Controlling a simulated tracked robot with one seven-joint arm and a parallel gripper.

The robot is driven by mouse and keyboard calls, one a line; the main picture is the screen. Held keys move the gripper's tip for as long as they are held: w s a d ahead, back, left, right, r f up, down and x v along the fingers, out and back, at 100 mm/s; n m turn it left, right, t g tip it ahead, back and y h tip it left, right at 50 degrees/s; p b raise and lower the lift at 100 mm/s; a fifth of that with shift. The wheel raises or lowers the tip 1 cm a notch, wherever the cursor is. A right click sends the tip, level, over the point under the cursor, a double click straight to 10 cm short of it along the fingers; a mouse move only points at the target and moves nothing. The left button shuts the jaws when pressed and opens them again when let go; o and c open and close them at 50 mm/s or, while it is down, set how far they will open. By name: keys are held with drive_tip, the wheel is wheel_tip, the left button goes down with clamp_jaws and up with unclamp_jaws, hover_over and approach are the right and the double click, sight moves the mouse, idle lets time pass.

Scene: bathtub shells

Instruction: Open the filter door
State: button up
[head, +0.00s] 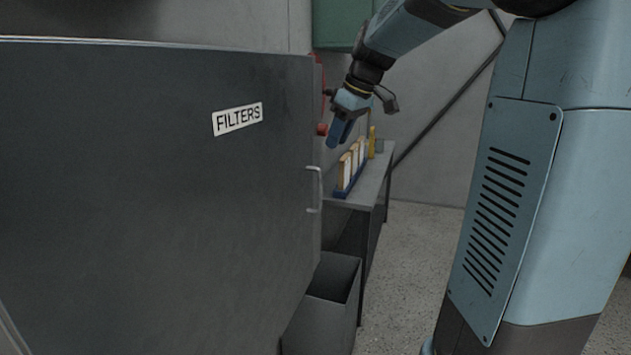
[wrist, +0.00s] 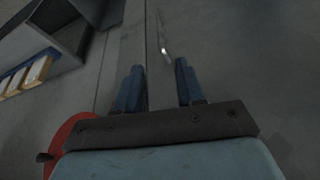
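The filter door (head: 150,190) is a large dark grey panel at the left of the head view, with a white "FILTERS" label (head: 237,119). Its light metal handle (head: 314,189) is on the right edge. In the wrist view the handle (wrist: 164,48) lies ahead of the fingers, apart from them. My gripper (head: 336,140) is above the handle and a little to its right in the head view. In the wrist view my gripper (wrist: 158,80) has its two blue fingers spread with nothing between them. I cannot tell whether the door is fully shut.
A grey bench (head: 371,185) behind the door holds a blue rack (head: 342,192) of filters and a yellow bottle (head: 371,142). A grey bin (head: 320,300) stands below the handle. A red part (wrist: 70,135) shows beside my gripper. Floor (head: 415,240) right of the bench is clear.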

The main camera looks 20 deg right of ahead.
hover_over(320, 206)
drive_tip(key=f, duration=1.2)
drive_tip(key=shift+w+d+f, duration=0.1)
drive_tip(key=shift+w+f, duration=0.05)
drive_tip(key=shift+w, duration=0.25)
clamp_jaws()
